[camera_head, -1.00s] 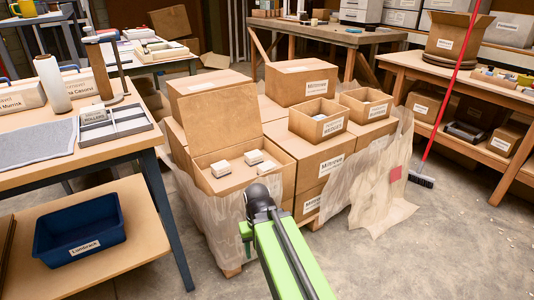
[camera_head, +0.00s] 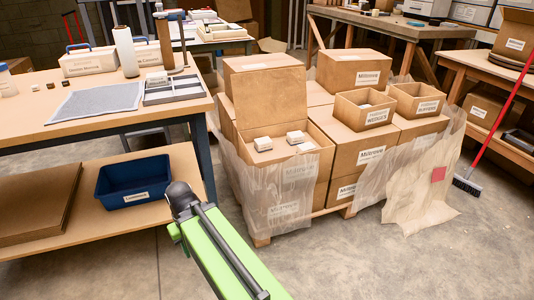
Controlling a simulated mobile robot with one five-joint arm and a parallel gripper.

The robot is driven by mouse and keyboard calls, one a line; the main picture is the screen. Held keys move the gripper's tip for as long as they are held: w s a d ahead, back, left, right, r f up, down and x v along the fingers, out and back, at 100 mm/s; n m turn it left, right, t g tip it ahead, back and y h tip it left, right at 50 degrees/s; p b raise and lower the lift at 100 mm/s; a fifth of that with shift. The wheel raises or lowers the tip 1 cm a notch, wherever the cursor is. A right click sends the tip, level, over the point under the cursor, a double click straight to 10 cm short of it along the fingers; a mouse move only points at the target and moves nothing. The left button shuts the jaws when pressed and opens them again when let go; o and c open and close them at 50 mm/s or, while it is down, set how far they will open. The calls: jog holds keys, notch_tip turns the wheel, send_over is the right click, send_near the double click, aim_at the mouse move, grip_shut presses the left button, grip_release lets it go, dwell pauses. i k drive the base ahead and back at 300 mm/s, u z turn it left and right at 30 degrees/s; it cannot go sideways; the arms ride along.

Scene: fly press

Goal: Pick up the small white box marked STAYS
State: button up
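Several small white-topped boxes sit inside an open brown carton on the pallet: one at the left (camera_head: 262,144), one behind at the right (camera_head: 296,137) and one in front of that (camera_head: 305,147). I cannot read any marking on them, so I cannot tell which is STAYS. Another small white box (camera_head: 157,79) sits in a grey divided tray (camera_head: 185,91) on the left table; its lettering is too small to read now. My green arm reaches up from the bottom edge to a dark joint, left of the carton. My gripper's fingers do not show.
The open carton (camera_head: 290,170) has its lid raised at the back. Loose wrap (camera_head: 425,185) hangs around the pallet. A blue bin (camera_head: 135,181) sits on the left table's lower shelf. Floor is clear at front right.

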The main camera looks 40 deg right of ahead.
aim_at(304, 148)
jog(key=u, duration=0.25)
jog(key=k, duration=0.25)
jog(key=u, duration=2.9)
jog(key=k, duration=2.35)
jog(key=z, duration=1.35)
jog(key=i, duration=1)
jog(key=z, duration=0.05)
